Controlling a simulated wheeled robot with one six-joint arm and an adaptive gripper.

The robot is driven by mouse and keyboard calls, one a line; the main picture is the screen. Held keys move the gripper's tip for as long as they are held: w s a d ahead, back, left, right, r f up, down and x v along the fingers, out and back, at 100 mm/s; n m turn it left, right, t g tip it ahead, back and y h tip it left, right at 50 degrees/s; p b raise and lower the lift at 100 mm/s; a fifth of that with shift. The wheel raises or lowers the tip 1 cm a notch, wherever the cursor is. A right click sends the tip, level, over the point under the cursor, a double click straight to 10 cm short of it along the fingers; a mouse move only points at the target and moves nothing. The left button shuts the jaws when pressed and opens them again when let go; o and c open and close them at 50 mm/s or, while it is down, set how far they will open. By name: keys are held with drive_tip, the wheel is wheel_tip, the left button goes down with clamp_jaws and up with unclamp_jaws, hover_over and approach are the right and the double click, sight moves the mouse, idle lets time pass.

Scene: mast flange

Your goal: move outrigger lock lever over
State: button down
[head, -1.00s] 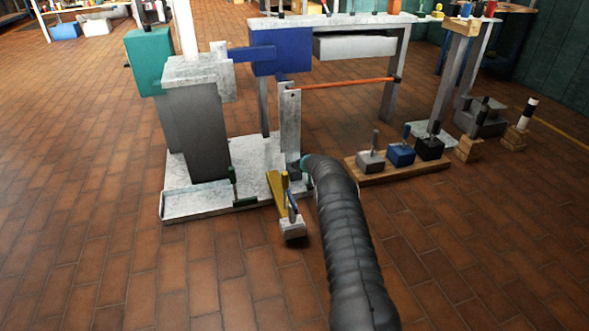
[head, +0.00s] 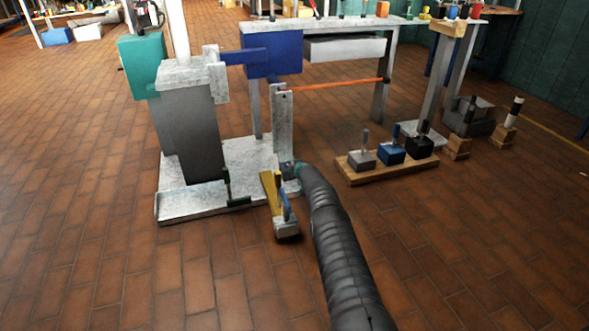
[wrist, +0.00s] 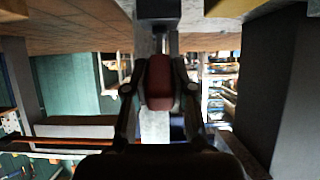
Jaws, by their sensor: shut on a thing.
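My gripper (wrist: 159,90) is shut on a dark red handle (wrist: 159,84) in the wrist view. A thin metal stem joins the handle to a dark block (wrist: 158,10) at the top edge of that upside-down view. In the head view my arm reaches a small dark block (head: 287,170) at the foot of a grey upright post (head: 283,125); my fingertips and the red handle are hidden there. I cannot tell for sure that this handle is the outrigger lock lever. A yellow bar (head: 267,190) and a blue lever (head: 285,205) on a grey block (head: 286,228) stand just left of my arm.
A pale base plate (head: 190,207) carries a grey column (head: 187,135) and a green lever (head: 228,190). An orange bar (head: 335,84) runs right from the post. A wooden board (head: 375,175) with several lever blocks lies to the right. The front floor is clear.

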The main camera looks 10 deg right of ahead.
drive_tip(key=shift+s+d+f, duration=0.1)
drive_tip(key=shift+f, duration=0.25)
drive_tip(key=c, duration=1)
unclamp_jaws()
drive_tip(key=shift+d+r, duration=0.1)
drive_tip(key=shift+o, duration=0.2)
drive_tip(key=shift+a+r, duration=0.15)
drive_tip(key=shift+a, duration=0.05)
wheel_tip(320, 180, up, 10)
drive_tip(key=shift+f, duration=0.1)
